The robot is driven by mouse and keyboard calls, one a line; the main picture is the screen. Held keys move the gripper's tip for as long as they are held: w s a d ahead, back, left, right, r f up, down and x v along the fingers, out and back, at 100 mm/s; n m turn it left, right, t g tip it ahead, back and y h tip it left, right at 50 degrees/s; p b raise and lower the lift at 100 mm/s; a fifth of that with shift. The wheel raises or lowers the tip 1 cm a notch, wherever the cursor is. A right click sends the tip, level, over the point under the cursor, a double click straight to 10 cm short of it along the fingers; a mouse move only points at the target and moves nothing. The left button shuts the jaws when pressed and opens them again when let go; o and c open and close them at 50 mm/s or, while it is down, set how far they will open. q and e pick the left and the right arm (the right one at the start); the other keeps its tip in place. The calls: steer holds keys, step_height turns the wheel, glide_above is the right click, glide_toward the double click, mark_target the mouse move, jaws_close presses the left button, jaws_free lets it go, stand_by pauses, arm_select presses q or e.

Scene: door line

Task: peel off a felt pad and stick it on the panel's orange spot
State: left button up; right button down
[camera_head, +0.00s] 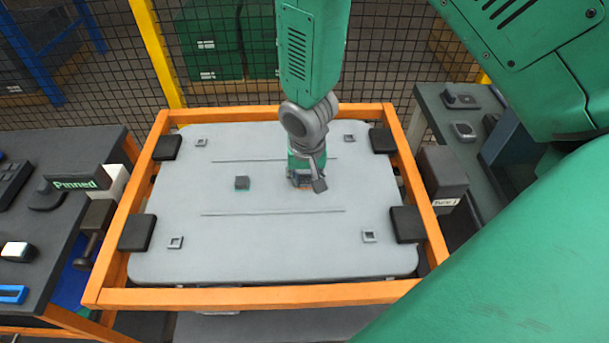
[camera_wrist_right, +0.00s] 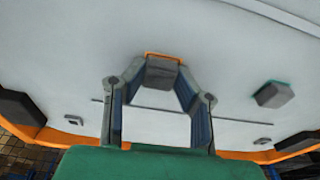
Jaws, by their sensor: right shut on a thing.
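The light grey panel (camera_head: 275,245) lies in an orange frame. My right gripper (camera_head: 308,183) points down over the panel, right of its middle. In the wrist view the right gripper (camera_wrist_right: 162,84) is shut on a dark grey felt pad (camera_wrist_right: 161,72). The orange spot (camera_wrist_right: 163,54) shows as a thin outline just beyond the pad, which covers most of it. I cannot tell whether the pad touches the panel. My left gripper is not in view.
Black clamp blocks (camera_head: 137,233) sit at the panel's corners on the orange frame (camera_head: 250,297). A dark table (camera_head: 60,150) stands left and a grey bench (camera_head: 440,105) right. A mesh fence (camera_head: 375,60) closes the back. The panel's front is clear.

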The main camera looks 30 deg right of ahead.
stand_by(0.3)
steer(key=c, duration=1.2)
jaws_free()
step_height(320, 180, up, 12)
steer(key=s, duration=0.1)
steer(key=shift+s+a+f, duration=0.15)
steer(key=shift+s+a, duration=0.1)
steer(key=shift+a, duration=0.2)
